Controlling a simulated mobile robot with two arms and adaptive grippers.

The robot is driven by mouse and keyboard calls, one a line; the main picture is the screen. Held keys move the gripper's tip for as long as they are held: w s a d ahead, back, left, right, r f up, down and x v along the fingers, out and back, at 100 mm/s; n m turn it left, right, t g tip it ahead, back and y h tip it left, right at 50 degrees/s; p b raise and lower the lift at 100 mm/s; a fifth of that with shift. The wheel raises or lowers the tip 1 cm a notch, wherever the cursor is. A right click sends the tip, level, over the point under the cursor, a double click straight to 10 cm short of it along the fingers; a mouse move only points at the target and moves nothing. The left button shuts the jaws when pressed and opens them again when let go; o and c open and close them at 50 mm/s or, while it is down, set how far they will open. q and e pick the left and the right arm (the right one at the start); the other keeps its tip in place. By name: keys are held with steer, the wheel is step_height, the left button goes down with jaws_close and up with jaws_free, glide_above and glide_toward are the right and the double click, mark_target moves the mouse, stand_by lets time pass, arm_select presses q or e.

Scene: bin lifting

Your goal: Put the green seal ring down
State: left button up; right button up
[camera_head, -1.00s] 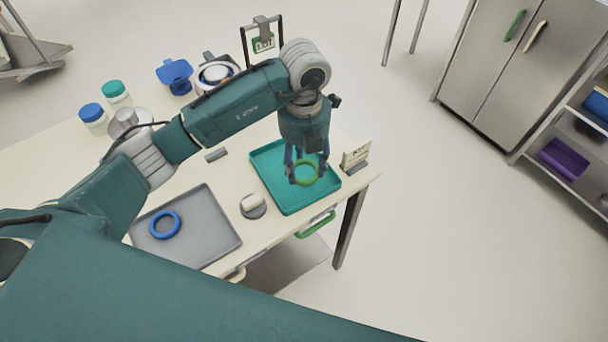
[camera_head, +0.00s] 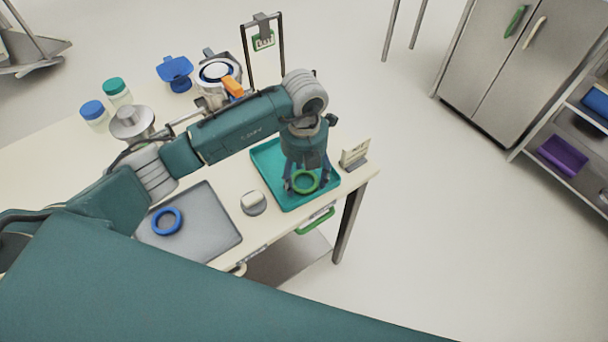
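The green seal ring (camera_head: 305,182) is low over or lying in the teal tray (camera_head: 268,158) on the table; its exact contact with the floor is hard to see. My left gripper (camera_head: 306,184) points down over this tray. Its fingers are spread on either side of the ring, apparently clear of it, so it looks open. The gripper's body hides part of the tray. My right gripper is not in view.
A grey tray (camera_head: 206,236) holding a blue ring (camera_head: 166,221) lies to the left. A small round dish (camera_head: 254,204) sits between the trays. A sign card (camera_head: 355,153) stands just right of the teal tray. Jars (camera_head: 117,92) stand at the back left.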

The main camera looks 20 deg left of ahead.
arm_select(q)
steer(key=shift+r, duration=0.2)
steer(key=shift+w+r, duration=0.1)
steer(key=shift+r, duration=0.15)
step_height(320, 180, up, 12)
steer(key=b, duration=0.3)
steer(key=shift+f, duration=0.25)
